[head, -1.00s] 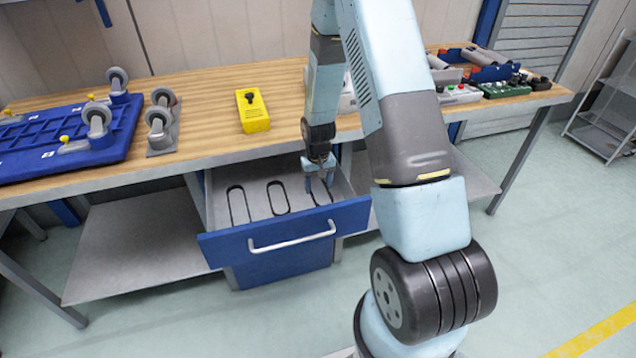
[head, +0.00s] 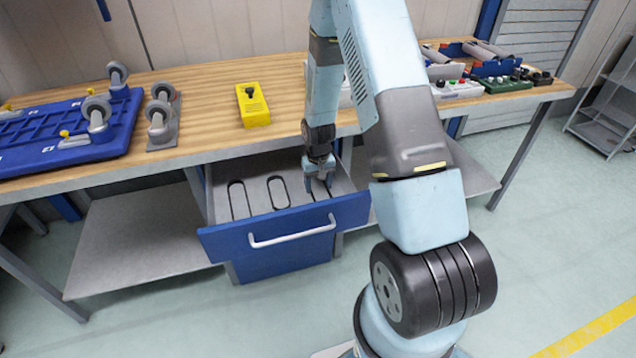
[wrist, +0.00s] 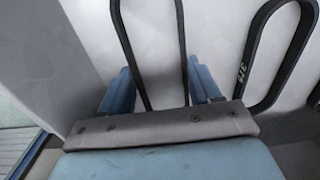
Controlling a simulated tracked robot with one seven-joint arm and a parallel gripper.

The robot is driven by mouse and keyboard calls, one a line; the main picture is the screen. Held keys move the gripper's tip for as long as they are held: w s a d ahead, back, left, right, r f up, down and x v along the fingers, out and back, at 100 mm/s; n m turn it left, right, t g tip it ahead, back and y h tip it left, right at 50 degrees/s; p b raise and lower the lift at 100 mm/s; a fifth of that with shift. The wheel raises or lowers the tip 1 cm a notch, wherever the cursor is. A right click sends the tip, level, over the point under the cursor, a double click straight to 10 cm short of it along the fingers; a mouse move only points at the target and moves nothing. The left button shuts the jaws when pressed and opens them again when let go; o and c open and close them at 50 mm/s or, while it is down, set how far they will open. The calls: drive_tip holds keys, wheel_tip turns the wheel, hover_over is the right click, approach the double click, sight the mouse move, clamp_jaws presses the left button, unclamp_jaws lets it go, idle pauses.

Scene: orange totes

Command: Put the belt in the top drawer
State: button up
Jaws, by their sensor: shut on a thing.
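The top drawer (head: 215,246) of the blue cabinet under the workbench is pulled open. Two black belts, a left belt (head: 230,202) and a middle belt (head: 287,192), lie as long loops on its grey floor. My gripper (head: 319,186) reaches down into the drawer's right part and is shut on a third black belt (wrist: 184,50). In the wrist view this belt runs as two strands between the blue fingers, its near end hidden by my gripper. Another belt, marked with digits (wrist: 247,62), lies to the right there, apart from the fingers.
A white handle (head: 290,238) crosses the drawer front. On the wooden bench top (head: 205,105) are a yellow box (head: 254,108), a blue caster platform (head: 60,140), a caster (head: 160,118) and control boxes (head: 458,89) at right. The drawer walls stand close around my gripper.

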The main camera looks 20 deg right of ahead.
drive_tip(key=shift+f, duration=0.25)
idle(0.6)
drive_tip(key=o, duration=1.1)
drive_tip(key=shift+r, duration=0.1)
drive_tip(key=shift+r, duration=3.35)
drive_tip(key=shift+r, duration=0.1)
